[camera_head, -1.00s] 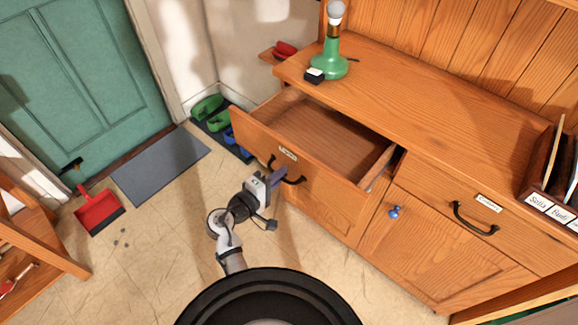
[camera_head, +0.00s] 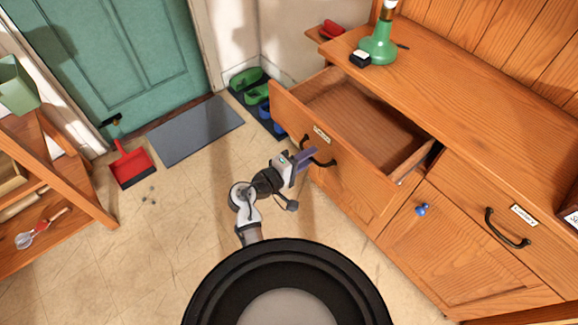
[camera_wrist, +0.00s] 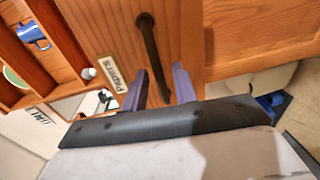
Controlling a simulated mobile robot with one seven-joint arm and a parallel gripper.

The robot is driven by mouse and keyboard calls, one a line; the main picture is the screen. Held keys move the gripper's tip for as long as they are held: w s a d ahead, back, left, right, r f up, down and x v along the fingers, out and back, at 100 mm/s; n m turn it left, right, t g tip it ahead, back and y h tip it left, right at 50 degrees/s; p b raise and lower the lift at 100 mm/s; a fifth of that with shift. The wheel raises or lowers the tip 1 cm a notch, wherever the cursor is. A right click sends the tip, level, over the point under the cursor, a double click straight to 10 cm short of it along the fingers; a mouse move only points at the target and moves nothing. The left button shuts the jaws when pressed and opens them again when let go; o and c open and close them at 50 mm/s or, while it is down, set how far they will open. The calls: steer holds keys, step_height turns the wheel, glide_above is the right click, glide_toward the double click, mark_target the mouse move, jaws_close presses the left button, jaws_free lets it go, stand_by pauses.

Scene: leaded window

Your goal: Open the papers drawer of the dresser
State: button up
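The papers drawer (camera_head: 345,168) of the wooden dresser stands pulled well out, and its empty inside shows in the head view. Its front bears a white label that reads "Papers" in the wrist view (camera_wrist: 112,73). Its dark bow handle (camera_head: 319,155) also shows in the wrist view (camera_wrist: 151,50). My gripper (camera_head: 308,156) is at this handle, low in front of the drawer. In the wrist view its two purple fingers (camera_wrist: 160,82) stand apart, with the lower end of the handle between them and gaps showing beside it. Whether a finger touches the handle is unclear.
A second closed drawer (camera_head: 490,205) and a cupboard door with a blue knob (camera_head: 421,210) are to the right. A green lamp base (camera_head: 379,48) stands on the dresser top. A grey mat (camera_head: 197,131), red dustpan (camera_head: 131,166) and shelf lie left. Floor between is mostly clear.

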steer(key=b+v, duration=0.2)
steer(key=v, duration=1)
steer(key=shift+s+a, duration=0.2)
steer(key=shift+a, duration=0.15)
